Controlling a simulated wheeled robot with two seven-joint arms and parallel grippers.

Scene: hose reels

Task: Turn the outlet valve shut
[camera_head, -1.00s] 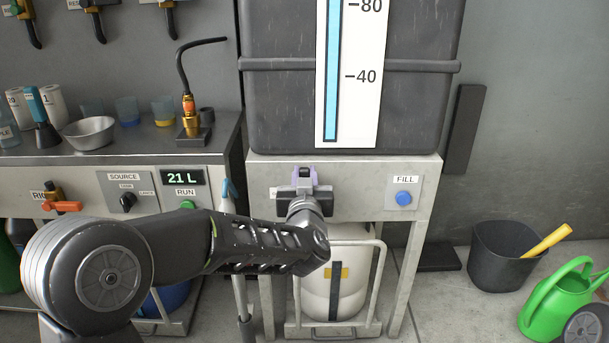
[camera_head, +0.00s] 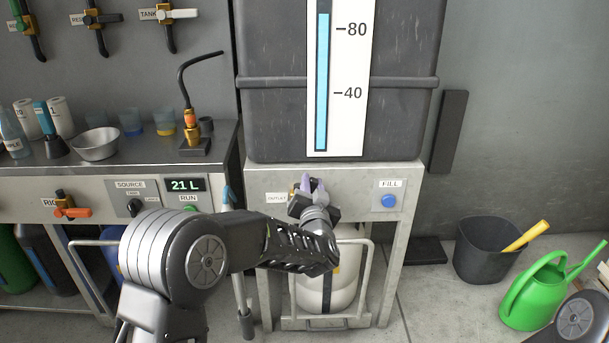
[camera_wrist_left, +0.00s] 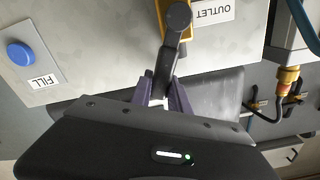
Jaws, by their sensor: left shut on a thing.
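The outlet valve, yellow body with a dark lever (camera_wrist_left: 168,52), sits on the pale panel beside the OUTLET label (camera_wrist_left: 213,11) in the left wrist view. My left gripper (camera_wrist_left: 163,92) has its purple fingers shut on the lever, one on each side. In the head view my left gripper (camera_head: 307,185) is at the panel under the tank, tilted, and hides most of the valve; a bit of its yellow body shows at the gripper's left. My right gripper is out of view.
The grey tank (camera_head: 275,120) with a blue level strip stands above the panel. The blue FILL button (camera_head: 389,201) is to the right. A white container (camera_head: 335,285) stands below. A dark bucket (camera_head: 487,252) and green watering can (camera_head: 540,290) are on the floor at right.

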